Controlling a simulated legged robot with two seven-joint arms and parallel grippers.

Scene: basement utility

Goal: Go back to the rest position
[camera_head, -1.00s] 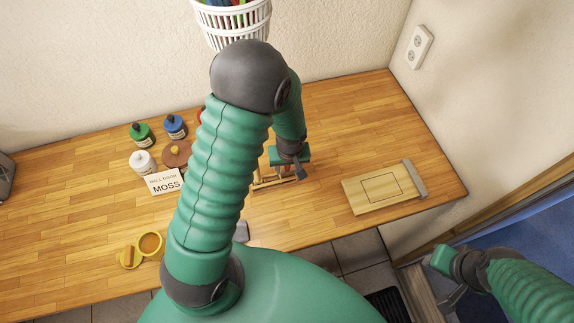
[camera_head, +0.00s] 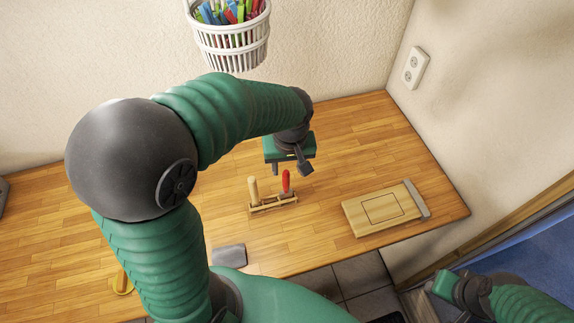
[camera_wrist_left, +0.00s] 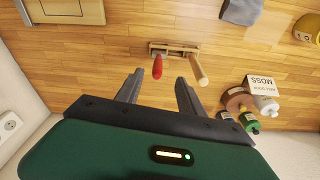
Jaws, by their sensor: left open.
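My left gripper (camera_head: 290,168) is above the wooden workbench (camera_head: 350,130), open and empty, its fingers pointing down. It hangs just behind a small wooden rack (camera_head: 273,204) that holds a red-handled tool (camera_head: 286,181) and a pale wooden-handled tool (camera_head: 253,189). In the left wrist view the open fingers (camera_wrist_left: 158,88) show apart, with the rack (camera_wrist_left: 174,48) beyond them and nothing between them. My right gripper (camera_head: 447,287) is at the lower right, off the bench edge; whether its jaws are apart is unclear.
A wooden board (camera_head: 383,209) with a grey end lies at the bench's right. A grey block (camera_head: 229,257) lies near the front edge. A white basket of pens (camera_head: 232,38) is on the wall. Paint bottles and a MOSS card (camera_wrist_left: 262,86) show in the wrist view.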

